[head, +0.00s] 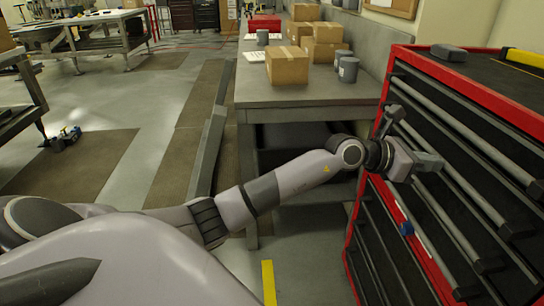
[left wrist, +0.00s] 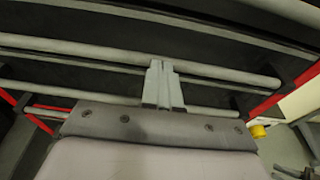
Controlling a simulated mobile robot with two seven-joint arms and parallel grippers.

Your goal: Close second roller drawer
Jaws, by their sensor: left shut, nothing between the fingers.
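The red and black roller cabinet (head: 480,92) stands at the right in the head view, with several dark drawers that have long grey bar handles. My left gripper is shut and empty, held against or close to the drawer fronts. In the left wrist view, the closed fingers (left wrist: 163,82) point at the grey bar handles (left wrist: 95,50) and overlap them; I cannot tell whether they touch. I cannot tell how far the second drawer stands out. My right gripper is not in view.
A grey workbench (head: 300,92) with cardboard boxes (head: 287,66) and grey canisters (head: 348,69) stands left of the cabinet. A dark object (head: 449,52) lies on the cabinet top. The floor further left is mostly open.

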